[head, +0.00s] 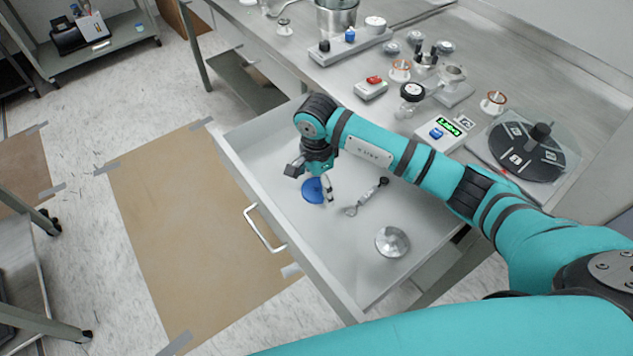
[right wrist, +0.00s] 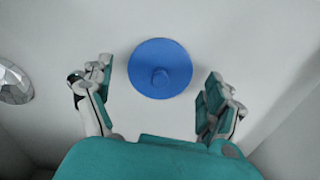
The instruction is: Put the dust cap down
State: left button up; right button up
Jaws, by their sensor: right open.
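The dust cap appears to be the blue round disc with a small central knob (right wrist: 160,68). It lies on the white floor of the open drawer (head: 258,156), and in the head view the blue disc (head: 313,191) is partly hidden by my gripper. My right gripper (head: 311,181) is over the drawer, just above the cap. In the right wrist view the fingers (right wrist: 155,98) are spread apart on either side of the cap, with clear gaps and nothing between them touching it. My left gripper is not in view.
In the drawer, a small tool with a black knob (head: 367,196) and a round metal dish (head: 392,241) lie right of the cap. The bench (head: 470,60) above holds several fittings, a green-display box (head: 442,132) and a dark round plate (head: 533,150). The drawer handle (head: 262,232) faces left.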

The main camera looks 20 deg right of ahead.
aim_at(316, 185)
notch_tip(316, 185, up, 12)
jog(key=b, duration=0.1)
jog(key=shift+r, duration=0.15)
jog(key=shift+r, duration=0.1)
dwell(0.5)
